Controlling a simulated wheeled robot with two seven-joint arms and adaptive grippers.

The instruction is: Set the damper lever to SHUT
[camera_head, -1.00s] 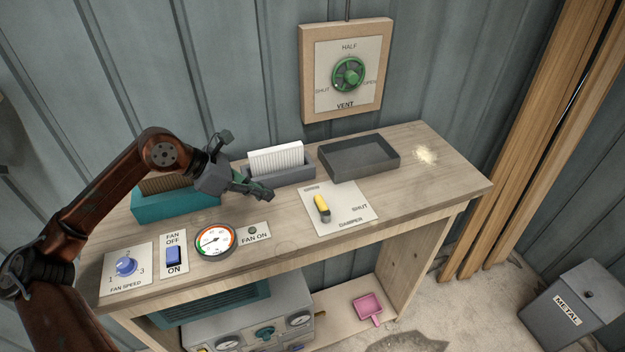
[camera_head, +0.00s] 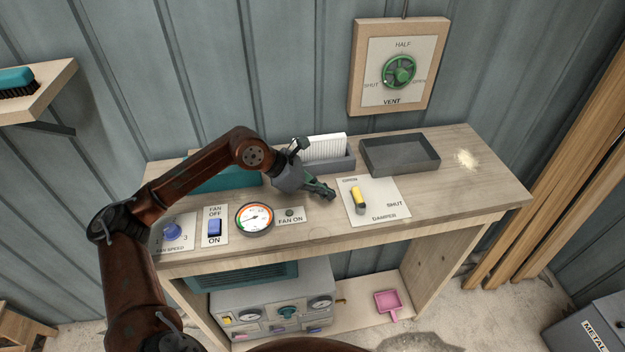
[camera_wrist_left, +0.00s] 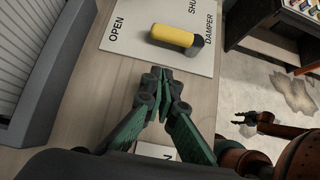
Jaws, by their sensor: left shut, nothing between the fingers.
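The damper lever (camera_head: 357,196) has a yellow handle and a dark pivot end. It sits on a white damper plate (camera_head: 385,208) and its handle points toward the OPEN label, away from SHUT. The lever also shows in the left wrist view (camera_wrist_left: 171,36), with its dark end at the right. My left gripper (camera_head: 331,194) is shut and empty, just left of the plate. In the wrist view its fingertips (camera_wrist_left: 160,73) meet below the lever, apart from it. My right gripper (camera_wrist_left: 252,120) shows small at the right of the wrist view, its fingers seemingly apart.
A grey slotted box (camera_head: 335,166) with a white pleated filter stands behind the left gripper. An empty dark tray (camera_head: 400,153) lies behind the plate. A gauge (camera_head: 254,219) and switches line the bench front.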

